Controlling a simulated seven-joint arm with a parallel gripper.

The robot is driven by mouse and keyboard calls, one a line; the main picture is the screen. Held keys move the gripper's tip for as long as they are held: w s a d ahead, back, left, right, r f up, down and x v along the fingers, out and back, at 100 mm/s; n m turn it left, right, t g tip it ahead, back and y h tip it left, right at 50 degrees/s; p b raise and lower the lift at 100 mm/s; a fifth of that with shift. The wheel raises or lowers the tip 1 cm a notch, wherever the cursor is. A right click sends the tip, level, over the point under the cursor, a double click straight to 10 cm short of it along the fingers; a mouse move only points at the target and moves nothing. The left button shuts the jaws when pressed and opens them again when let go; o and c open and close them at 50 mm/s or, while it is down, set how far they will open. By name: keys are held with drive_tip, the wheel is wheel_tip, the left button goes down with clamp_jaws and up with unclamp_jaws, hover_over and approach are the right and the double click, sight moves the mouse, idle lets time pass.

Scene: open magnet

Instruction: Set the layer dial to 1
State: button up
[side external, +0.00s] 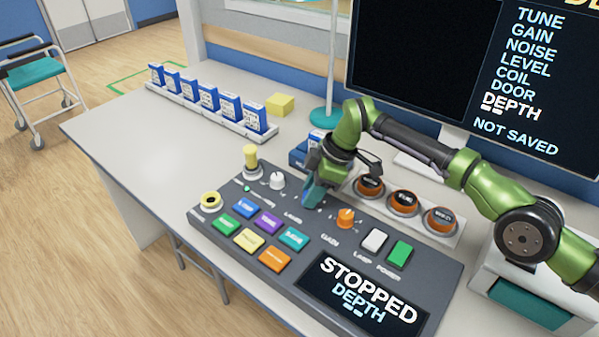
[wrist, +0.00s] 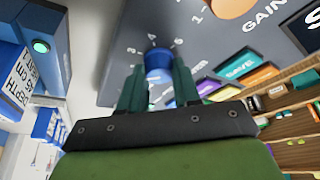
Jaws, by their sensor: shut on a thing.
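The layer dial is a blue round knob (wrist: 158,60) on the grey console (wrist: 100,25). In the wrist view it sits between the two teal fingers of my gripper (wrist: 158,78), which is shut on it. Small numbers ring the dial, but its pointer mark cannot be made out, so its setting is unclear. In the side view my gripper (side external: 313,195) reaches down to the console (side external: 225,207) by the LAYER label, and its fingers mostly hide the dial. The console screen (side external: 358,292) reads STOPPED and DEPTH.
An orange gain dial (side external: 346,217) stands close to the right of my gripper, a white knob (side external: 278,181) to its left. Coloured buttons (side external: 249,239) lie in front. Round orange-ringed holders (side external: 405,202) stand behind. The monitor (side external: 430,70) reads NOT SAVED.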

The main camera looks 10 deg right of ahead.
idle(0.3)
drive_tip(key=o, duration=1.1)
drive_tip(key=shift+c, duration=0.2)
drive_tip(key=w+v, duration=0.1)
drive_tip(key=v, duration=1.6)
drive_tip(key=shift+s, duration=0.45)
